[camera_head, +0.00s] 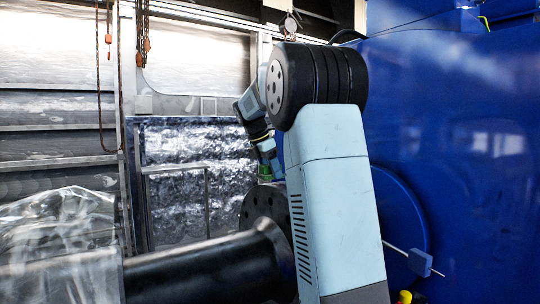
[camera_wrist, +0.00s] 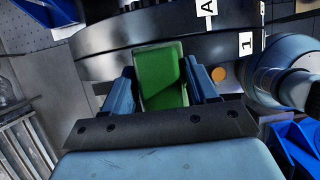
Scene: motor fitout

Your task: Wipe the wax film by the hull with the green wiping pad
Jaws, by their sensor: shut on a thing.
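My gripper (camera_wrist: 161,92) is shut on the green wiping pad (camera_wrist: 160,72), with one blue finger on each side of it. The pad stands out past the fingertips, in front of a large dark round part (camera_wrist: 115,62). I cannot tell if it touches that part. A small orange-tan round patch (camera_wrist: 218,74) shows just right of the right finger; I cannot tell if it is the wax film. In the head view the pad (camera_head: 265,172) is a small green spot just above a black bolted flange (camera_head: 262,206). My arm hides part of this area.
A thick black shaft (camera_head: 205,266) runs left from the flange. The big blue hull (camera_head: 470,150) fills the right side. Clear plastic sheeting (camera_head: 60,225) lies at the lower left. Hooks on chains (camera_head: 142,45) hang at the upper left. White labels (camera_wrist: 246,44) mark the dark part.

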